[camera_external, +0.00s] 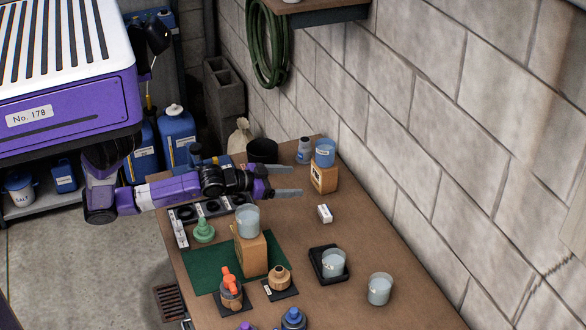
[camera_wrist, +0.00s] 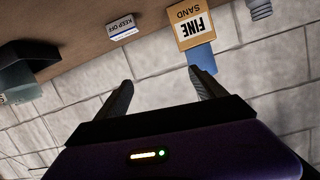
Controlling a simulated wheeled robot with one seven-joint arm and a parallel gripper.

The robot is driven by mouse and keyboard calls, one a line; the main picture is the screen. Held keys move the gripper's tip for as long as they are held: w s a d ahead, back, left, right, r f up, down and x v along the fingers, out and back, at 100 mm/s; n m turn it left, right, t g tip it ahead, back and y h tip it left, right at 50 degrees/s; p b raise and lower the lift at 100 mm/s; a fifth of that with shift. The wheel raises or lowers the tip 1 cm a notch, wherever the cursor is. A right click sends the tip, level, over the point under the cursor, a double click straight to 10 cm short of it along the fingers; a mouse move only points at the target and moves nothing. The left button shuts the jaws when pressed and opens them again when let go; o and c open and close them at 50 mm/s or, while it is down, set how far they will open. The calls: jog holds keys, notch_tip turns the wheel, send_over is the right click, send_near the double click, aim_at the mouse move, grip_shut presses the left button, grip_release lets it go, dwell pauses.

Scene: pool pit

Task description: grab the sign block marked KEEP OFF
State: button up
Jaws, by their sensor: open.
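The KEEP OFF sign block (camera_external: 325,213) is a small white block standing on the brown table, right of the table's middle. The block lies just beyond the fingertips, toward the lower right in the external view. In the wrist view my gripper (camera_wrist: 160,77) has its fingers apart, with the block clear of both.
A FINE SAND box (camera_external: 323,178) with a blue cup (camera_external: 324,153) on top stands close to the fingertips. A clear cup (camera_external: 247,221) sits on a brown box nearer the front. Another cup rests on a black tray (camera_external: 320,272). The block wall (camera_external: 400,120) borders the table.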

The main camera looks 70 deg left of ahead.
aim_at(323, 210)
jog(key=w+d+f+n+g, duration=0.1)
jog(key=w+d+f, duration=0.2)
jog(key=w+d, duration=0.25)
jog(key=shift+h, duration=0.3)
jog(key=f, duration=0.6)
jog(key=shift+w+a+f+p, duration=0.25)
jog(key=shift+f+p, duration=0.15)
jog(key=shift+x, duration=1.35)
jog(key=c, duration=1.4)
jog(key=shift+r, duration=0.1)
jog(key=shift+c, duration=0.3)
jog(key=shift+r, duration=0.1)
